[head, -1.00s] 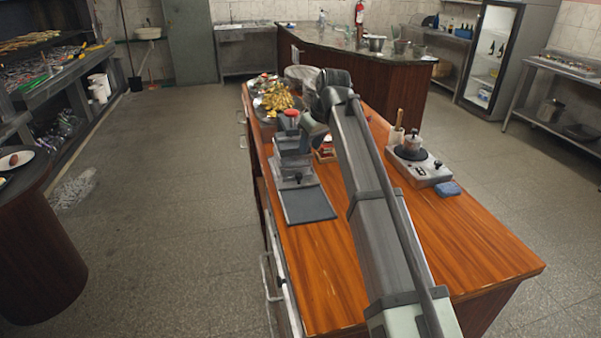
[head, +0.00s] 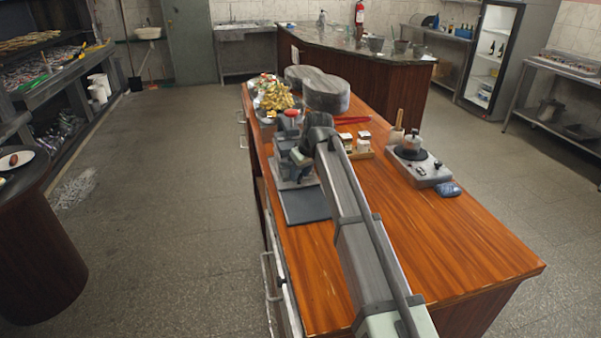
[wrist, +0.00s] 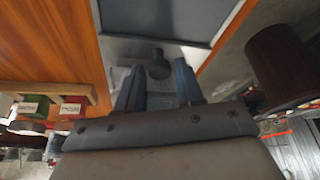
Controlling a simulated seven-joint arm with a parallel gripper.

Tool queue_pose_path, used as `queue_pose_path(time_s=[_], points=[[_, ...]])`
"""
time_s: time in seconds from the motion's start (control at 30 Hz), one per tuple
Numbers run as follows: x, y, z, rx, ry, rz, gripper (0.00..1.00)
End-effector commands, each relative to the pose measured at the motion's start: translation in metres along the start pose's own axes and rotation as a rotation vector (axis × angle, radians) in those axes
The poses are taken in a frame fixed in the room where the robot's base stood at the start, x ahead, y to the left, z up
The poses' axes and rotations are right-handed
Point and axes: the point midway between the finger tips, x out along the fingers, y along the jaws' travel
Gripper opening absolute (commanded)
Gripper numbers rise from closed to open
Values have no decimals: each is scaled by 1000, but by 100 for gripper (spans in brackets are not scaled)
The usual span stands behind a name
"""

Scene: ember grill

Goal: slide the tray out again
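A small grey machine (head: 283,168) stands on the left side of the wooden counter, partly hidden by my arm. A dark flat tray-like plate (head: 305,207) lies in front of it; the plate also shows at the top of the wrist view (wrist: 160,15), with a pale edge. A dark round knob (wrist: 158,66) sits on a grey surface by that edge. My gripper (wrist: 158,78) is open, its two fingers apart, with the knob just beyond and between them. I cannot tell whether the fingers touch anything. In the head view the fingertips are hard to make out.
A small wooden holder with white and red boxes (head: 360,148) stands right of my arm. A grey device with a round top (head: 424,170) and a blue sponge (head: 448,189) are farther right. The counter's near end is clear.

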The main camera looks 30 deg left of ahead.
Motion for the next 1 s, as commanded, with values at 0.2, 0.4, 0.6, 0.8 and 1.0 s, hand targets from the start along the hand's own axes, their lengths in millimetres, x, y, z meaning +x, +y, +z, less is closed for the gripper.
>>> queue_pose_path(time_s=[0.2, 0.4, 0.6, 0.8, 1.0], points=[[2, 0, 0, 0, 0, 0, 37], [2, 0, 0, 0, 0, 0, 27], [2, 0, 0, 0, 0, 0, 8], [2, 0, 0, 0, 0, 0, 0], [2, 0, 0, 0, 0, 0, 0]])
